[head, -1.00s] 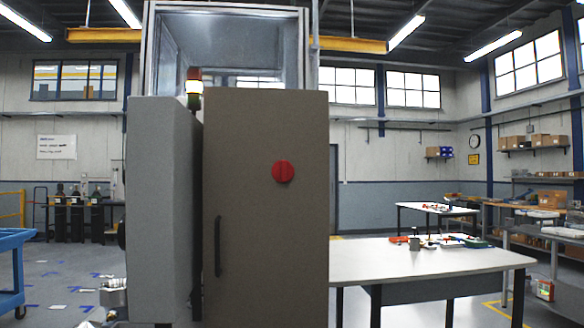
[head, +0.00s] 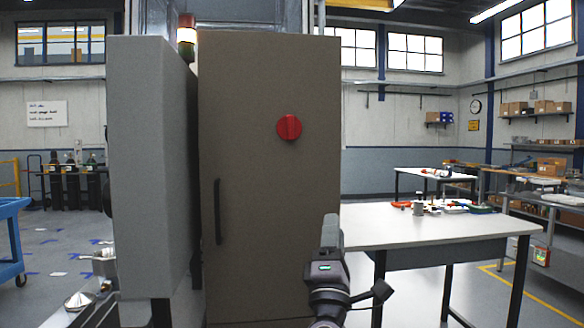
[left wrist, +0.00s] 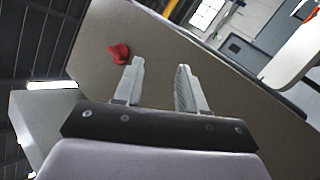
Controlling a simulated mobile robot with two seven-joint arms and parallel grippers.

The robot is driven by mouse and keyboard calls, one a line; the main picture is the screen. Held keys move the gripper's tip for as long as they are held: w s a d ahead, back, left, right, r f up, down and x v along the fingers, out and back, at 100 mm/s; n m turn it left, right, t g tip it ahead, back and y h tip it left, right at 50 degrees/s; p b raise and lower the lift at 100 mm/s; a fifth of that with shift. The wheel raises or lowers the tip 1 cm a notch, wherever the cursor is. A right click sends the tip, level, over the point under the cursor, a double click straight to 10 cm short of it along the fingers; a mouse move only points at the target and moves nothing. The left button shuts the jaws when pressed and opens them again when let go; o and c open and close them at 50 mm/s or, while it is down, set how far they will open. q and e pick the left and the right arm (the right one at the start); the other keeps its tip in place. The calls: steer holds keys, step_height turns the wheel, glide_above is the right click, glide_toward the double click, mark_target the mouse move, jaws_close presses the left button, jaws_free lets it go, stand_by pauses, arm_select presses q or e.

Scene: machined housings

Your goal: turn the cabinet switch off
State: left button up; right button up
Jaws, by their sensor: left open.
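The cabinet (head: 262,200) has a brown front door with a black vertical handle (head: 217,212). A red round switch (head: 289,127) sits on the upper part of the door; its raised grip looks about upright in the head view. My left gripper (head: 331,220) is below and to the right of the switch, in front of the door's right edge. In the left wrist view the left gripper (left wrist: 159,68) is open and empty, its fingers pointing toward the door. The red switch (left wrist: 119,53) is there just left of the left fingertip, apart from it. My right gripper is not in view.
A grey side box (head: 150,170) stands left of the door, with a signal light (head: 187,35) behind it. A white table (head: 430,225) with several small items stands close on the right. A blue cart (head: 12,240) is at the far left.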

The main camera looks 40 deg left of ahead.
arm_select(q)
steer(key=s+a+r+n+g+y, duration=0.1)
steer(key=a+r+n+g+y, duration=0.55)
steer(key=r+n, duration=0.65)
steer(key=n+g+h, duration=0.1)
steer(key=n+h, duration=0.2)
steer(key=n, duration=0.4)
glide_toward(291, 120)
steer(key=x, duration=0.3)
steer(key=shift+m, duration=0.3)
steer(key=p+x, duration=0.1)
steer(key=x, duration=0.3)
steer(key=shift+a+r+p, duration=0.1)
steer(key=shift+r+p, duration=0.05)
steer(key=shift+p, duration=0.25)
steer(key=shift+w+a+r, duration=0.15)
steer(key=shift+w+a, duration=0.3)
steer(key=shift+a, duration=0.1)
jaws_close()
